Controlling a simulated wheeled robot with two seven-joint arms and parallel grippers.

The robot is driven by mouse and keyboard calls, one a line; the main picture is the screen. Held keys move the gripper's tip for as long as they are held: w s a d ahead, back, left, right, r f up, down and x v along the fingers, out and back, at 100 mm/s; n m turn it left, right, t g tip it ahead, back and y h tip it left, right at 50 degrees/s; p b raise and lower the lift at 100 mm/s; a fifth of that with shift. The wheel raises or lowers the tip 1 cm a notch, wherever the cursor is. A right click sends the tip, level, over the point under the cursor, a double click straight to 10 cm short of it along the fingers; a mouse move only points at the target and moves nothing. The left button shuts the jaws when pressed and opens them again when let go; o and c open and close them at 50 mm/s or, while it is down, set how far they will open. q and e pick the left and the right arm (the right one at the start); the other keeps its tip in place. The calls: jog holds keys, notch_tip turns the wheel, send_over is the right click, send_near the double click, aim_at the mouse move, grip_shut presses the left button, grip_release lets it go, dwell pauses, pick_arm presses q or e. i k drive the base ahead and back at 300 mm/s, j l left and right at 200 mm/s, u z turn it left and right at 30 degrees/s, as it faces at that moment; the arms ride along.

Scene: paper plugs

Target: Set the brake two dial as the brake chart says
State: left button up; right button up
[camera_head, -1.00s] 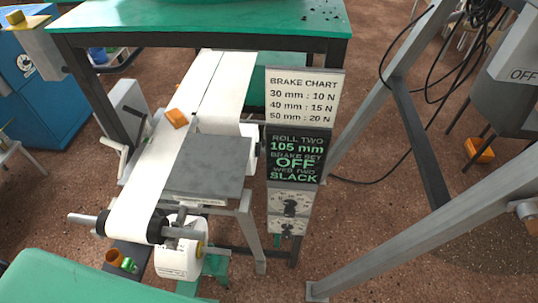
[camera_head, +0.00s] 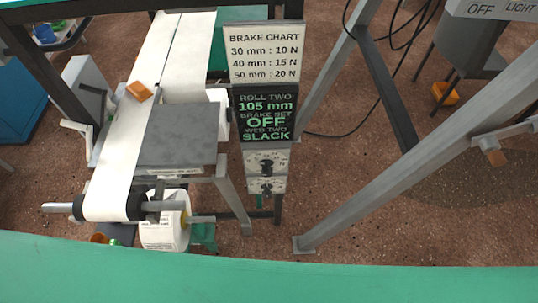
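The brake chart (camera_head: 265,54) is a pale sign at upper middle. It reads 30 mm : 10 N, 40 mm : 15 N, 50 mm : 20 N. Below it a dark display (camera_head: 266,115) reads ROLL TWO 105 mm, BRAKE SET OFF, WEB TWO SLACK. Under the display are an upper dial (camera_head: 267,164) and a lower dial (camera_head: 266,187) with dark knobs on pale plates. Their labels are too small to read, so I cannot tell which is brake two. Neither of my grippers shows.
A white paper web (camera_head: 122,140) runs over a roller left of a grey plate (camera_head: 178,135). A white paper roll (camera_head: 163,232) hangs below. An orange block (camera_head: 139,91) lies on the web. A grey slanted frame (camera_head: 400,170) stands right. A green surface (camera_head: 270,275) spans the front.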

aim_at(267, 170)
jog(key=k+u, duration=0.2)
jog(key=u, duration=0.2)
jog(key=k+u, duration=0.2)
jog(key=u, duration=0.2)
jog(key=k+j+u, duration=0.15)
jog(key=u, duration=0.25)
